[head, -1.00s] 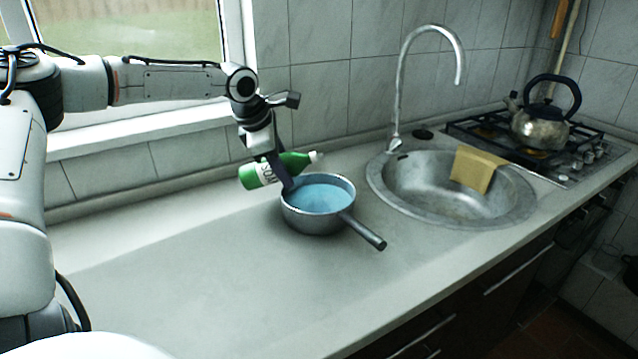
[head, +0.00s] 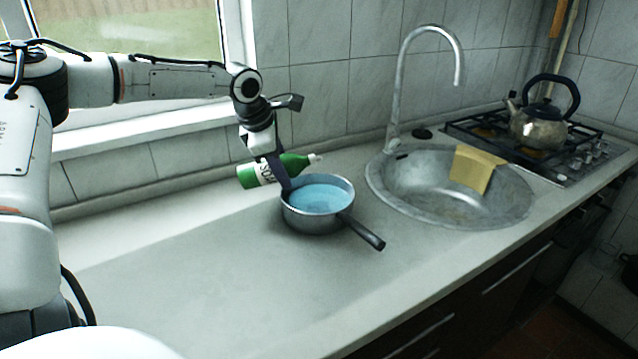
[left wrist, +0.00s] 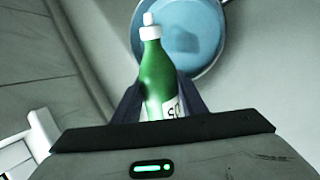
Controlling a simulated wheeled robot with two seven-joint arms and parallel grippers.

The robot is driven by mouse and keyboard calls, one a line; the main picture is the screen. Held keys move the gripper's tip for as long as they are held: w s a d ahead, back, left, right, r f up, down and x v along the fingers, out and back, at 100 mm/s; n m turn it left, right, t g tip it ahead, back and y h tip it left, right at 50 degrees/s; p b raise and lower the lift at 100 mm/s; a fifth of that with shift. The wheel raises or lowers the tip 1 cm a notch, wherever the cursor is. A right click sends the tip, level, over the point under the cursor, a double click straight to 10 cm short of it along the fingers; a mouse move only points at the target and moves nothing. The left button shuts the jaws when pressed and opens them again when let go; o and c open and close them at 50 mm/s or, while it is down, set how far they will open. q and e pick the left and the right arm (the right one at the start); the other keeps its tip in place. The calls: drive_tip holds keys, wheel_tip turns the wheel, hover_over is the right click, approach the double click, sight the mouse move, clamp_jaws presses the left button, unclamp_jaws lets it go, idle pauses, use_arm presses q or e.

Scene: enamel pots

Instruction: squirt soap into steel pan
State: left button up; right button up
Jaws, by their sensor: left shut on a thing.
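The green soap bottle (head: 293,163) with a white label and white nozzle is in my left gripper (head: 280,178), which is shut on it. The bottle lies tilted nearly on its side above the back of the pan, its nozzle pointing right. The steel pan (head: 310,222) stands on the counter with pale blue inside and its dark handle toward the front right. In the left wrist view the bottle (left wrist: 157,75) sits between the fingers, and the pan (left wrist: 215,60) shows beyond it. Whether soap is coming out cannot be seen. My right gripper is not in view.
A round steel sink (head: 450,210) with a tall tap (head: 398,80) and a yellow cloth (head: 474,168) on its rim lies right of the pan. A kettle (head: 540,125) stands on the gas hob (head: 590,158). The counter (head: 190,280) in front is clear.

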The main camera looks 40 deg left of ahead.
use_arm(q)
drive_tip(key=shift+s+a+g+y+p, duration=0.2)
drive_tip(key=shift+g+y+p, duration=0.1)
drive_tip(key=shift+p, duration=0.25)
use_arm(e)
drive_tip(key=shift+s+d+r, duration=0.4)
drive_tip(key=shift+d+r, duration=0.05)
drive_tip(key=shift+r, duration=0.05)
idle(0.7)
